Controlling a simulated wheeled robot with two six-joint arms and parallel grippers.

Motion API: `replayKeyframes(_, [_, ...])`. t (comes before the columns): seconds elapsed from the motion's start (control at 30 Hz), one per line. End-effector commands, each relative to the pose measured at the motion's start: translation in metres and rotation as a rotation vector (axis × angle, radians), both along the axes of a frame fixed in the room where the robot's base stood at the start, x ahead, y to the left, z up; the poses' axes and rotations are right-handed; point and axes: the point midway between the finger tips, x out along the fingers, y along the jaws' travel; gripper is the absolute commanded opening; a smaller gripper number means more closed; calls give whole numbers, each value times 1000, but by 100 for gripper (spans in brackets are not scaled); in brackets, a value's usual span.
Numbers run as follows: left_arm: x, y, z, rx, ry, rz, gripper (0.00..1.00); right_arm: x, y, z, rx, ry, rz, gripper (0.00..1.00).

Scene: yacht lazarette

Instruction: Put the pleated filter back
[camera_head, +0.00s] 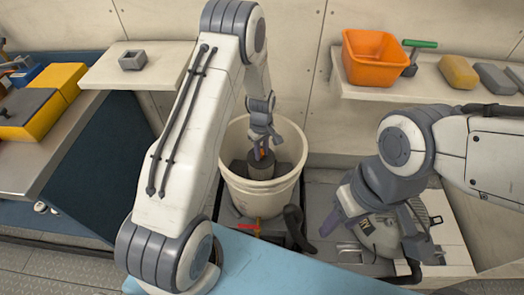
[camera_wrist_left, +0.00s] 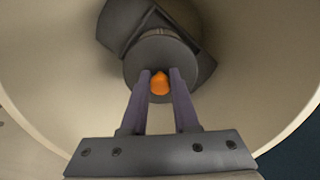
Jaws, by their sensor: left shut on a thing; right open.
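A dark round part with an orange knob (camera_wrist_left: 160,84) is inside a cream bucket (camera_head: 236,190). My left gripper (camera_head: 261,150) reaches down into the bucket. In the left wrist view its two purple fingers (camera_wrist_left: 160,80) are shut on the orange knob, above the dark disc (camera_wrist_left: 160,52). A dark angular shape (camera_wrist_left: 125,20) lies behind the disc. My right gripper (camera_head: 338,212) is open beside a rounded pale grey housing (camera_head: 379,238); the arm partly hides both.
An orange bin (camera_head: 372,60), a green-handled tool (camera_head: 418,45) and a yellow sponge (camera_head: 458,72) stand on the right shelf. A small grey block (camera_head: 132,60) sits on the left shelf. A red-handled valve (camera_head: 256,226) and dark hose (camera_head: 296,228) are in front of the bucket.

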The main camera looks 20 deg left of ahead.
Motion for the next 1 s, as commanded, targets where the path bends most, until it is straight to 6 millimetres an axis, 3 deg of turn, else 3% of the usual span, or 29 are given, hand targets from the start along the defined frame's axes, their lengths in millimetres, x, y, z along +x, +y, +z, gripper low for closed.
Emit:
replayKeyframes(0.17, [0, 0, 0, 0, -1, 0, 0, 0, 0, 0, 0, 0, 0, 50])
replayKeyframes(0.2, [0, 0, 0, 0, -1, 0, 32, 0, 0, 0, 0, 0, 0, 50])
replayKeyframes(0.3, [0, 0, 0, 0, -1, 0, 63, 0, 0, 0, 0, 0, 0, 50])
replayKeyframes(0.67, [1, 0, 4, 0, -2, 0, 63, 0, 0, 0, 0, 0, 0, 50])
replayKeyframes(0.77, [1, 0, 17, 1, -3, 0, 63, 0, 0, 2, 0, 0, 0, 50])
replayKeyframes(1.0, [2, 0, 65, 0, -7, 0, 63, 0, 0, 5, 0, 0, 0, 50])
